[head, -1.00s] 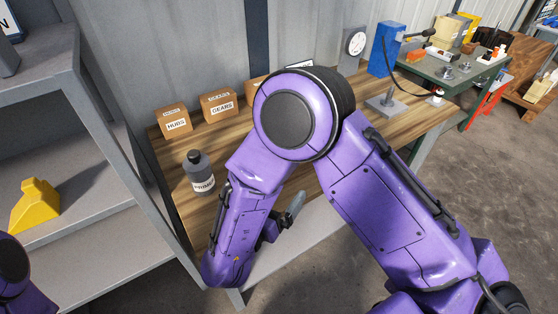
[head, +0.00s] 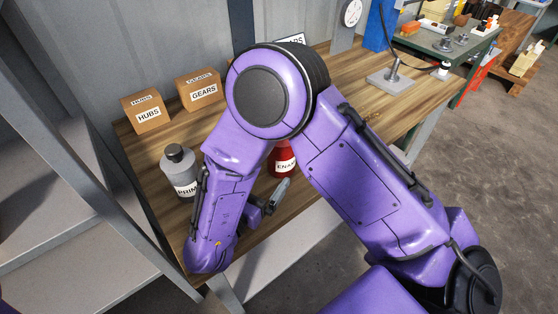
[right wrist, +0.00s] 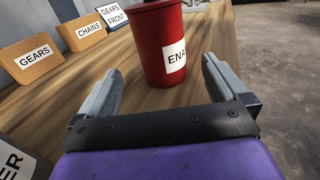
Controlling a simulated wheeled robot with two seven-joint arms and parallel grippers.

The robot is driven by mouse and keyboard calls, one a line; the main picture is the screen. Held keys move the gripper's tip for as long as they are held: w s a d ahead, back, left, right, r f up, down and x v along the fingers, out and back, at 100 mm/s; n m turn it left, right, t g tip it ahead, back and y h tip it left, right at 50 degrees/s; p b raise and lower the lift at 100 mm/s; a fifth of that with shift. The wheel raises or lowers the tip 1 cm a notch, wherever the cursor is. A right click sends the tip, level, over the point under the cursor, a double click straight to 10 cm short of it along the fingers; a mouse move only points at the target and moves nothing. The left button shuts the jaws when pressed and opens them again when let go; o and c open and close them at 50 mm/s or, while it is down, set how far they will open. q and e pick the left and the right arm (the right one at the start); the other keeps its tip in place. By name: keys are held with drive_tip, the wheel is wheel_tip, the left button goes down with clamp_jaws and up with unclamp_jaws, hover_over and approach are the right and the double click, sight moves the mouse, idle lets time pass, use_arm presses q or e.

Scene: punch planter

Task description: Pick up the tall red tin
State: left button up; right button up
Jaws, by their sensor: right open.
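The red tin (head: 283,160) stands upright on the wooden bench, partly hidden behind my right arm in the head view. In the right wrist view the tin (right wrist: 152,45) shows a white label starting "ENA", and its top is near the upper picture edge. My right gripper (right wrist: 162,70) is open, with the tin just ahead of and between its two fingers, not gripped. In the head view part of the right gripper (head: 274,196) shows below the tin, beside my forearm. My left gripper is out of view.
A grey primer bottle (head: 180,170) stands on the bench (head: 345,135) left of my right arm. Boxes marked HUBS (head: 147,111) and GEARS (head: 200,91) line the back. A grey stand (head: 391,78) is farther right. A metal shelf (head: 75,245) borders the left.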

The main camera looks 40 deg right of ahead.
sight(275, 162)
drive_tip(key=p+x, duration=0.1)
drive_tip(key=x, duration=0.7)
drive_tip(key=shift+d, duration=0.3)
drive_tip(key=c, duration=1.3)
drive_tip(key=shift+r, duration=0.1)
drive_tip(key=shift+r, duration=0.1)
